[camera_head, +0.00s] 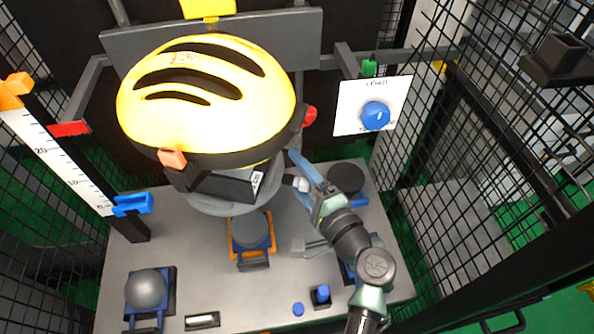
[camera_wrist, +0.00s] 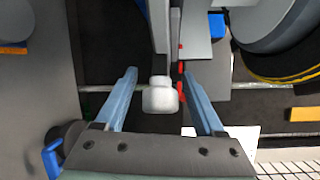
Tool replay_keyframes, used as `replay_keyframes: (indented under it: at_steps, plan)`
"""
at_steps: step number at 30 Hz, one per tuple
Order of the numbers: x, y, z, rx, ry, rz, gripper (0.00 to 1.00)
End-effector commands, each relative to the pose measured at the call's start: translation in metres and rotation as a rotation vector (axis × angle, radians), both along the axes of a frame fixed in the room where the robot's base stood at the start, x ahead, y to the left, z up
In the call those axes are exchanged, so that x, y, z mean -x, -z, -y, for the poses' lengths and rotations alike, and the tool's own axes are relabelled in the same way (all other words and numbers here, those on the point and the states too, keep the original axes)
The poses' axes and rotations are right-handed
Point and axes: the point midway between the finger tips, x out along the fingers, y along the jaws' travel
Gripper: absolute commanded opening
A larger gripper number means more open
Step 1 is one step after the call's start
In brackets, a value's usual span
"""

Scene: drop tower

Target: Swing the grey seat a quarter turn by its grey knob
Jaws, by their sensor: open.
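The grey seat (camera_head: 210,206) is a round disc under the yellow helmet (camera_head: 205,105), and the helmet hides most of its top. The pale grey knob (camera_head: 301,184) is at the seat's right side. In the wrist view the knob (camera_wrist: 160,98) lies between my two blue fingers, with gaps showing on both sides. My gripper (camera_head: 297,176) is open, with its fingers either side of the knob. I see no contact between fingers and knob.
A white panel with a blue dial (camera_head: 375,115) stands behind my gripper to the right. Below lies a grey base plate (camera_head: 180,285) with several round pads and blue buttons. A white scale (camera_head: 58,160) stands left. Black mesh fencing closes both sides.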

Motion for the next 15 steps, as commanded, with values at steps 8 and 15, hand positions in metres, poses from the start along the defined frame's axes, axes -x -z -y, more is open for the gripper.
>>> replay_keyframes:
  at_steps: [8, 15]
  plan:
    - [-0.0015, 0.0001, -0.0008, 0.000, 0.001, 0.000, 0.71]
    - [-0.0012, 0.0001, -0.0007, 0.000, 0.001, 0.000, 0.29]
